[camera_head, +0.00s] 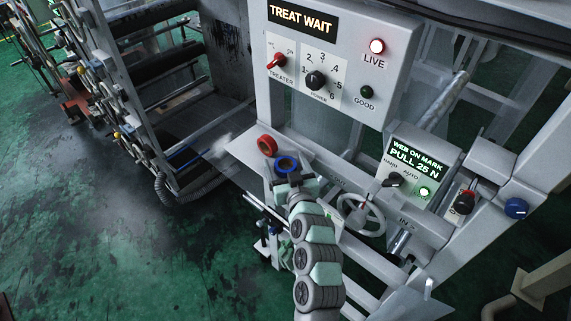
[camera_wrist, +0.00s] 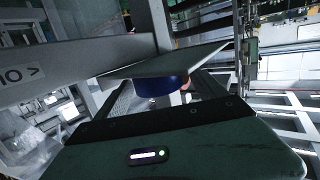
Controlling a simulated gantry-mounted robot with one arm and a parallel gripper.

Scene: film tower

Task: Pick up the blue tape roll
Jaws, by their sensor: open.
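The blue tape roll (camera_head: 286,163) is a ring at the front part of a pale shelf (camera_head: 238,153), under the control panel. In the head view my gripper (camera_head: 287,172) is right at the blue roll, with dark parts close around it. I cannot tell whether they touch it. In the wrist view the blue roll (camera_wrist: 163,86) shows just past the dark edge of my gripper body, against a pale plate. The jaws are open; the fingertips do not show clearly. A red tape roll (camera_head: 266,145) sits on the shelf behind and left of the blue one.
A panel with a red-handled switch, a dial and lamps (camera_head: 330,65) rises behind the shelf. A handwheel (camera_head: 361,213) and a lit display box (camera_head: 413,165) stand to the right. Rollers and frames are at left; the green floor (camera_head: 120,245) is open.

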